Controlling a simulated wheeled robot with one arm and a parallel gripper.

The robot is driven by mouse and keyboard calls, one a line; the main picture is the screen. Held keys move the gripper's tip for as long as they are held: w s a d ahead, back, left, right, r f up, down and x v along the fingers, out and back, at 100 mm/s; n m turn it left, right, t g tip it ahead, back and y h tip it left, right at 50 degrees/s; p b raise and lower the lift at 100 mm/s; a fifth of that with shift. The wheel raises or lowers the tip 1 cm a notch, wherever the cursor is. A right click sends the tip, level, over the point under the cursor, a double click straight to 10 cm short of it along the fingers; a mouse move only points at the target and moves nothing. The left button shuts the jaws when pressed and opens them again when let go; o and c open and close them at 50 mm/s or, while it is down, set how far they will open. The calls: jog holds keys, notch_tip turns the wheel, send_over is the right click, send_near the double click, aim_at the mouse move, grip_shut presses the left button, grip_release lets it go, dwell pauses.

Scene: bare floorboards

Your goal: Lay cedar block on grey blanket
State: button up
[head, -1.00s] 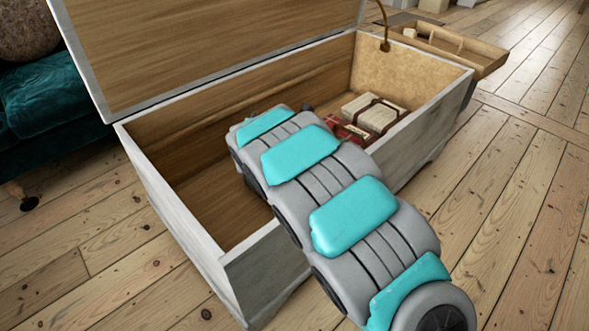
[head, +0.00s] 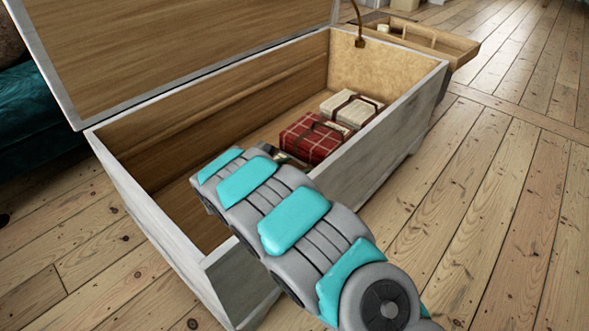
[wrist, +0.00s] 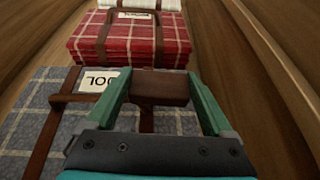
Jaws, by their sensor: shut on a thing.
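My gripper (wrist: 160,88) is shut on the cedar block (wrist: 161,82), a small brown block between its green fingertips. In the wrist view the grey blanket (wrist: 35,120), plaid with brown straps and a pale label, lies beneath and left of my gripper. The block shows over its far right part, close to the red blanket's near edge. I cannot tell whether the block touches the grey blanket. In the head view my arm hides the grey blanket and the block.
A red plaid blanket (head: 312,138) and a white strapped blanket (head: 352,108) lie beyond, inside the open wooden chest (head: 145,215). Its raised lid (head: 190,40) stands at the back. Chest walls flank my arm. A divided wooden tray (head: 440,40) sits past the far end.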

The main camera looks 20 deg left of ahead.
jog(key=shift+f, duration=0.75)
jog(key=o, duration=1.1)
jog(key=shift+c, duration=0.2)
jog(key=shift+a+r, duration=0.1)
jog(key=shift+r, duration=0.35)
jog(key=p+v, duration=0.4)
jog(key=v, duration=0.3)
jog(key=shift+s+r, duration=0.25)
